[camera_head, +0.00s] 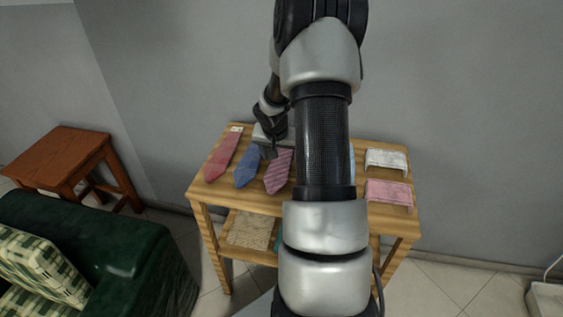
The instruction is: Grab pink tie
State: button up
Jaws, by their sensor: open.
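Three ties lie in a row on the upper shelf of a striped wooden table (262,203). At the left is a red-pink tie (222,158), beside it a blue tie (246,170), and to the right of that a pink-mauve tie with stripes (278,174). My gripper (268,152) is open, just over the far ends of the blue and striped ties. It hides part of their upper ends. I cannot tell whether it touches either one. My arm hides the middle of the table to the right of the striped tie.
A woven item (250,230) sits on the lower shelf. A brown stool (62,156) and dark green sofa (95,255) stand left. A grey wall is close behind the table.

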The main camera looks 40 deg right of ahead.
jog(key=shift+c, duration=0.2)
jog(key=c, duration=1.1)
